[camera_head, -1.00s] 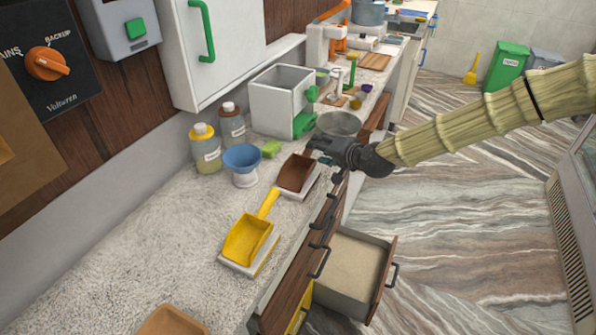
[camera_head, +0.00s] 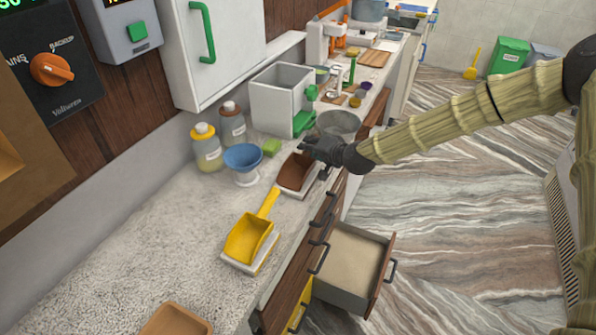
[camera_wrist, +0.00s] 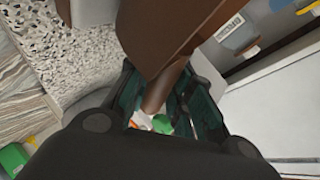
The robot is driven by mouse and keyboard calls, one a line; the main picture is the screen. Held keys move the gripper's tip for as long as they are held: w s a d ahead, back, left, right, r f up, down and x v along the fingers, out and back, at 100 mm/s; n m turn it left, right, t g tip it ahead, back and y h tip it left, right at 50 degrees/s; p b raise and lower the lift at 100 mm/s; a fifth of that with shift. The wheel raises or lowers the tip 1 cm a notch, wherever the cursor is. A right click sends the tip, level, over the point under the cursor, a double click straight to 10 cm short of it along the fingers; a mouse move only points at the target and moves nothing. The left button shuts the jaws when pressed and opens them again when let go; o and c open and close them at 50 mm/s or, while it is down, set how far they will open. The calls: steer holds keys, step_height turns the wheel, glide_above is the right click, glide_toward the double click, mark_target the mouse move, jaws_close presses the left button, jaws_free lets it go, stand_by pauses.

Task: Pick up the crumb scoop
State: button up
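A brown scoop (camera_head: 295,172) lies on a white stand on the counter. A yellow scoop (camera_head: 248,238) lies on another white stand nearer me; no label shows which is the crumb scoop. My gripper (camera_head: 308,148) is at the handle end of the brown scoop, low over the counter's front edge. In the wrist view the brown scoop (camera_wrist: 175,35) fills the top middle, and its round handle runs down between the two dark fingers of my gripper (camera_wrist: 165,105). The fingers look apart, with gaps beside the handle. The gripper hides the handle in the head view.
A metal bowl (camera_head: 338,123) and a white box (camera_head: 277,100) are just beyond my gripper. An open drawer (camera_head: 350,265) juts out below the counter. The near counter is mostly clear.

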steer(key=shift+c, duration=1.1)
steer(key=shift+r, duration=0.1)
steer(key=shift+r+b, duration=1.45)
steer(key=shift+r, duration=3.45)
